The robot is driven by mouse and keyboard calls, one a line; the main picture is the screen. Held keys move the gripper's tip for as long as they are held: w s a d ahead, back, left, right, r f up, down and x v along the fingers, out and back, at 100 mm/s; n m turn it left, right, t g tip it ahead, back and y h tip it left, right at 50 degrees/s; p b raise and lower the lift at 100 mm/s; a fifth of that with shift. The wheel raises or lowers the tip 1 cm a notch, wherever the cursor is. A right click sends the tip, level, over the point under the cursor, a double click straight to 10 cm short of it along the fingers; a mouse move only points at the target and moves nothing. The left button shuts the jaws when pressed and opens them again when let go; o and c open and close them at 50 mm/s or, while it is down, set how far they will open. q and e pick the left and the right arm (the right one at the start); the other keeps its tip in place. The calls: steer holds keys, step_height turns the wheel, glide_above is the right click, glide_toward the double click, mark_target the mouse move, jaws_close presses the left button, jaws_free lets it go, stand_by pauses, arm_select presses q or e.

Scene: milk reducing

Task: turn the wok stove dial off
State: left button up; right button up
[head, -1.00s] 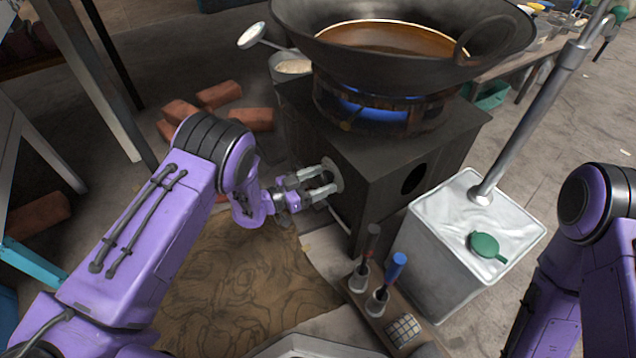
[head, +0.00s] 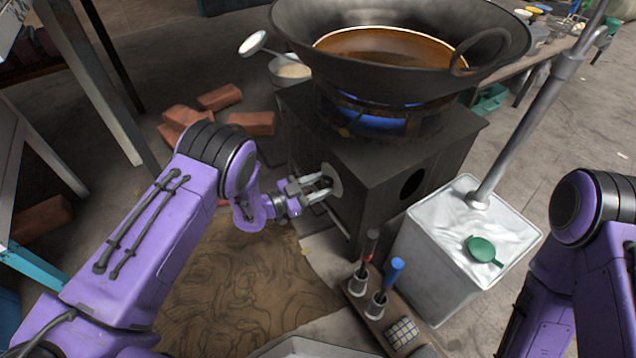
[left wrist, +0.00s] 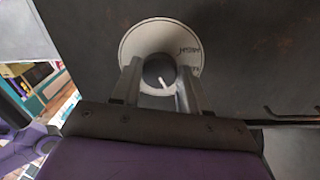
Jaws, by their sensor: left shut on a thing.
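The wok stove (head: 375,175) is a dark box with a large black wok (head: 400,62) of brown liquid on top. A blue flame (head: 380,121) burns under the wok. The stove dial (left wrist: 158,72) is a dark round knob with a white pointer mark, on a light round plate (left wrist: 140,38) on the stove's front face. The pointer slants down and to the right in the left wrist view. My left gripper (head: 326,184) is at the plate, its fingers shut on the dial from both sides. My right gripper is out of view; only part of that arm shows.
A silver tin (head: 440,250) with a green cap and a metal pump tube stands right of the stove. A wooden rack (head: 375,318) with red and blue handled tools is in front. Bricks (head: 220,97) lie behind my left arm. Brown sacking (head: 240,280) covers the floor below.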

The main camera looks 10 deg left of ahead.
arm_select(q)
steer(key=m+p, duration=0.2)
steer(key=m, duration=0.2)
steer(key=shift+a, duration=0.1)
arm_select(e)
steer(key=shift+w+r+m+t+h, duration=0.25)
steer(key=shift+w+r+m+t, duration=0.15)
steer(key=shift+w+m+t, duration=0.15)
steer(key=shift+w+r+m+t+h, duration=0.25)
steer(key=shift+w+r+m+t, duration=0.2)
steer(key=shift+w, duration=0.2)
arm_select(q)
steer(key=shift+m, duration=0.4)
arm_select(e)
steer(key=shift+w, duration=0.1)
arm_select(q)
steer(key=o, duration=1)
steer(key=shift+o, duration=0.2)
steer(key=p+v, duration=0.4)
steer(key=v, duration=0.6)
steer(key=shift+s, duration=0.3)
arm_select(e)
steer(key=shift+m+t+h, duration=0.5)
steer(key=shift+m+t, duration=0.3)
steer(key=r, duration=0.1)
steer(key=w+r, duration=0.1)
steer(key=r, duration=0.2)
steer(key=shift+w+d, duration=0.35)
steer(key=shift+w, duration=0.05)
